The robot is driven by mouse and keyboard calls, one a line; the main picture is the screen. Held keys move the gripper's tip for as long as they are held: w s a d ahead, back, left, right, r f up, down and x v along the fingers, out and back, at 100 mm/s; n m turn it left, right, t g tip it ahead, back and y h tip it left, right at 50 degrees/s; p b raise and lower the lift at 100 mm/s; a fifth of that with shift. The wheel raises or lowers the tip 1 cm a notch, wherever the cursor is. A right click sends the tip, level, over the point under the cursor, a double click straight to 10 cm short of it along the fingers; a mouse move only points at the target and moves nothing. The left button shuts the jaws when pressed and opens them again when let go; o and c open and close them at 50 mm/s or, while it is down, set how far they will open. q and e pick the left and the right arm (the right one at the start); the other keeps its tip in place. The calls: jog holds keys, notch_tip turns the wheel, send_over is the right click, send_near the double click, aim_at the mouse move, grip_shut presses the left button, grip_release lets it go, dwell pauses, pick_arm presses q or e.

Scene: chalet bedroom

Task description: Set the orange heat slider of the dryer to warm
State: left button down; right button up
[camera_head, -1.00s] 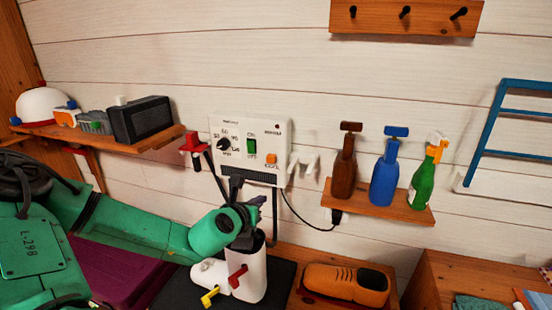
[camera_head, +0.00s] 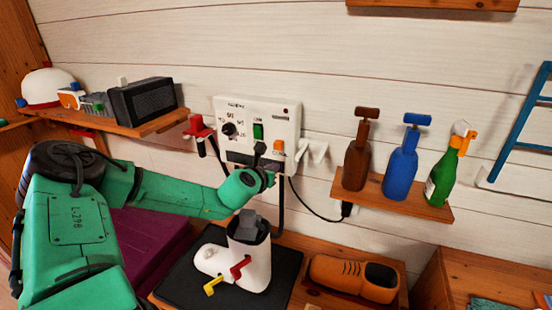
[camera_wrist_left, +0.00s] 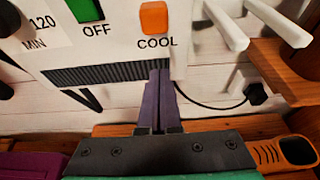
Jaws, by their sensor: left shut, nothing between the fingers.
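The dryer (camera_head: 268,107) is a white wall box with a dark grille along its lower part. Its orange heat slider (camera_head: 278,146) is at the lower right of the front. In the left wrist view the orange slider (camera_wrist_left: 154,18) sits just above the word COOL. A green switch (camera_head: 258,131) is to its left, with OFF below it in the wrist view. My left gripper (camera_head: 262,150) is in front of the dryer's lower part. In the wrist view its purple fingers (camera_wrist_left: 160,72) are together and empty, their tips just below COOL, short of the slider. My right gripper is not in view.
White pegs (camera_head: 312,152) stick out right of the dryer. A shelf (camera_head: 400,202) with bottles is farther right. A red item (camera_head: 198,127) hangs at the dryer's left.

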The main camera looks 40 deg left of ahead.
aim_at(281, 154)
pick_arm(q)
jog(key=w+r+p, duration=0.2)
jog(key=r, duration=0.1)
jog(key=shift+w+a, duration=0.15)
jog(key=shift+a, duration=0.2)
jog(key=shift+s+r, duration=0.15)
jog(key=shift+s, duration=0.05)
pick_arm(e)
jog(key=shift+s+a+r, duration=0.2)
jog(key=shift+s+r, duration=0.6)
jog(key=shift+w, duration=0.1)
